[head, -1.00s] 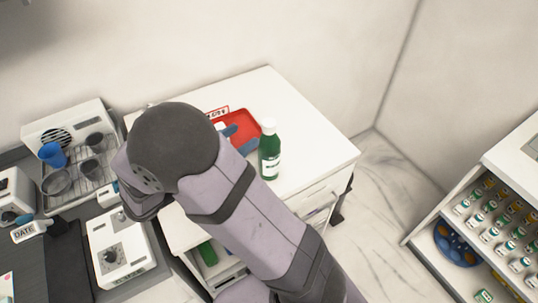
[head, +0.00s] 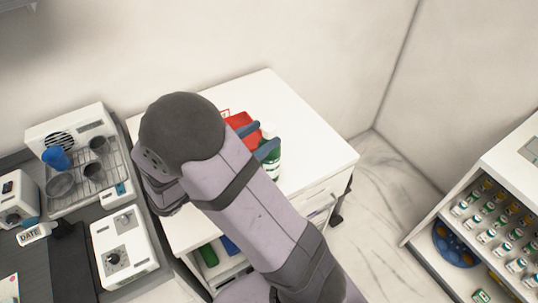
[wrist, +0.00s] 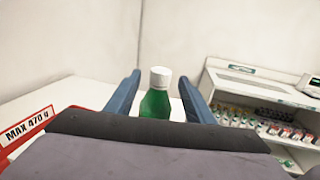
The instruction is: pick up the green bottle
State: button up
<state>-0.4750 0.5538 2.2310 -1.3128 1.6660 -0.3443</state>
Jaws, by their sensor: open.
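The green bottle (head: 273,160) with a white cap stands upright on the white cabinet top (head: 315,140), partly hidden behind my gripper in the head view. In the wrist view the green bottle (wrist: 156,97) is centred between the two blue fingers. My gripper (head: 263,139) is open, with its blue fingers close to the bottle's upper part in the head view. The wrist view also shows my gripper (wrist: 160,92), with a gap on each side of the bottle. I cannot tell how far the fingers reach past it.
A red tray (head: 240,122) lies beside the bottle; its label reads "MAX 470 g" (wrist: 27,127) in the wrist view. White devices (head: 122,246) and a rack with cups (head: 90,165) stand at left. A shelf of small bottles (head: 490,220) is at right. The cabinet's right part is clear.

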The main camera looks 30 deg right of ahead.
jog(key=shift+w+d+p, duration=0.2)
jog(key=shift+d+p, duration=0.05)
jog(key=shift+d, duration=0.6)
jog(key=shift+w+d+p, duration=0.15)
jog(key=shift+d+p, duration=0.1)
jog(key=shift+d, duration=0.6)
jog(key=shift+c, duration=0.7)
grip_shut()
jog(key=shift+r, duration=0.15)
